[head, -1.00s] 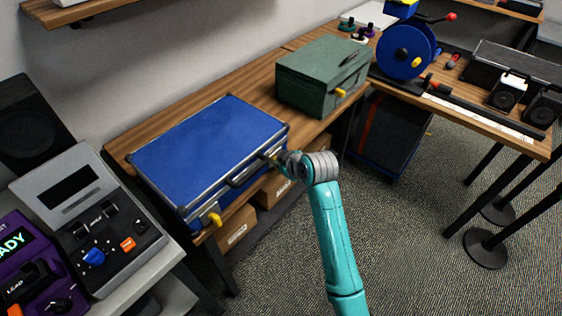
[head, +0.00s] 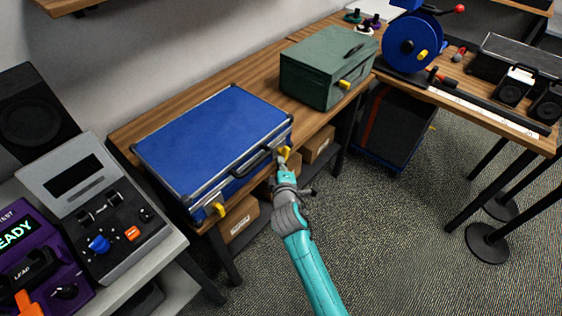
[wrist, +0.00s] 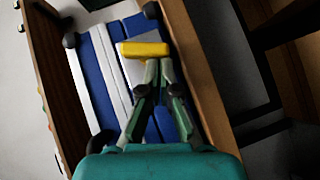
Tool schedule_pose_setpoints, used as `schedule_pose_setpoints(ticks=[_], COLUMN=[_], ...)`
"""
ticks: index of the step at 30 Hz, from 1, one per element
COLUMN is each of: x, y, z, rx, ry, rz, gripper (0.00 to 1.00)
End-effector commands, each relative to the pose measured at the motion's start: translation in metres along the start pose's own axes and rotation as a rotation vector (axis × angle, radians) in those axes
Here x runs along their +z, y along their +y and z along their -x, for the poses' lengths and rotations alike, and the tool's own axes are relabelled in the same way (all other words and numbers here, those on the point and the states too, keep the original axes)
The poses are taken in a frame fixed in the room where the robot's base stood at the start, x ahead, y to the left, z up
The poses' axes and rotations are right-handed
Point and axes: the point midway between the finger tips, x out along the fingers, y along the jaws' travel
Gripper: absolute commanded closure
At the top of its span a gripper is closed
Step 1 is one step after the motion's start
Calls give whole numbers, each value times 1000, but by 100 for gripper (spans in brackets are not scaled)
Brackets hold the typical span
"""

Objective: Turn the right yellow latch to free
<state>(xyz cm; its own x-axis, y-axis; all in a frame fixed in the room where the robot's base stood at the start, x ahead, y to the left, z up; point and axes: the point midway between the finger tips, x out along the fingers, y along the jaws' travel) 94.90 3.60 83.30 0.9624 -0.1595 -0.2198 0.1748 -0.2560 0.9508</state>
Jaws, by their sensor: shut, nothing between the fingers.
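A blue case (head: 215,135) with silver edges and a dark handle (head: 250,165) lies closed on the wooden table. Its right yellow latch (head: 284,152) is on the front side near the right corner. Its left yellow latch (head: 216,210) is near the left front corner. My gripper (head: 281,163) is shut and empty, in front of the right latch. In the wrist view the right latch (wrist: 144,49) lies crosswise just beyond my fingertips (wrist: 158,64). I cannot tell whether they touch it.
A green box (head: 325,68) with its own yellow latch stands behind the case to the right. A blue reel (head: 412,42) stands on the side table. Cardboard boxes (head: 318,143) sit below the table. The floor in front is clear.

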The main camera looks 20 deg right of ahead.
Motion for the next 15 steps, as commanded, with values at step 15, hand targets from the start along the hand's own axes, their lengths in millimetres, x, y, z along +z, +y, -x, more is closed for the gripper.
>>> schedule_pose_setpoints(ticks=[15], x=[4], y=[-9], z=[-4], rx=[56], ry=[-2], rz=[56], gripper=[100])
